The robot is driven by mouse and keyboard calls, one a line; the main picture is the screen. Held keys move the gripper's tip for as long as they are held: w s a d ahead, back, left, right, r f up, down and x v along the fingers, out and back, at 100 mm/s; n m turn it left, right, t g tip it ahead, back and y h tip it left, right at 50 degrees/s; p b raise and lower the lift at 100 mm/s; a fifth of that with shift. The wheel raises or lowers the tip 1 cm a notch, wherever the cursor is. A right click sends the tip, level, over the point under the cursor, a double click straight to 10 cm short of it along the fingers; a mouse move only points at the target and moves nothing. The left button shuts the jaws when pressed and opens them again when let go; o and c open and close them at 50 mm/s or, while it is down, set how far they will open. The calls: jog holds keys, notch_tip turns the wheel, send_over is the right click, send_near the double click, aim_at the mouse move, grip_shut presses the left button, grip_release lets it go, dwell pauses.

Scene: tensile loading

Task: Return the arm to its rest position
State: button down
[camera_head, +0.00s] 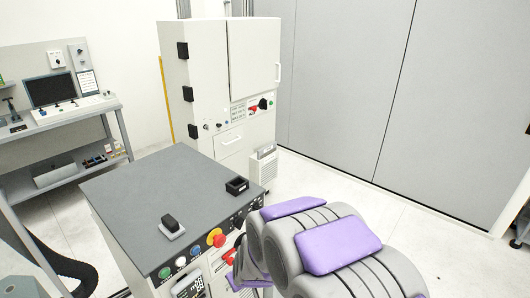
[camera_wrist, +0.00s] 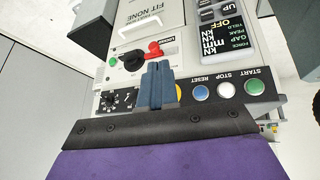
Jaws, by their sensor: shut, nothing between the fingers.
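My gripper (camera_wrist: 158,68) shows in the wrist view as two blue-grey fingers, shut together with nothing between them. They point at the control panel of the console. The gripper itself is hidden in the head view. There, my arm, grey with purple pads, is folded at the lower right, in front of the console (camera_head: 160,195). In the wrist view the fingers overlap the panel between a red-and-black rotary switch (camera_wrist: 138,59) and the RESET button (camera_wrist: 200,92). Whether the fingertips touch the panel cannot be told.
STOP (camera_wrist: 226,90) and START (camera_wrist: 254,87) buttons lie right of the fingers. A red emergency stop (camera_head: 216,238) sticks out from the console front. A tall white cabinet (camera_head: 208,80) stands behind, and a workbench (camera_head: 60,128) at left. Floor right of the cabinet is clear.

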jog(key=s+d+r+m+g, duration=0.2)
jog(key=s+d+r+g, duration=0.1)
jog(key=s+d+r, duration=0.55)
jog(key=s+d+r+m+g, duration=0.1)
jog(key=s+d, duration=0.3)
jog(key=s, duration=0.4)
jog(key=s+d+r+m+g+h, duration=0.1)
jog(key=s+d+r+m+g, duration=0.1)
jog(key=s, duration=0.5)
jog(key=s+d+r+m+g+h, duration=0.1)
jog(key=s+d+r+m, duration=0.1)
jog(key=s+d, duration=0.5)
jog(key=shift+s+r+b, duration=0.3)
jog(key=shift+s+r, duration=0.5)
jog(key=shift+s, duration=0.05)
jog(key=shift+d, duration=0.2)
jog(key=shift+d, duration=0.25)
jog(key=shift+a, duration=0.25)
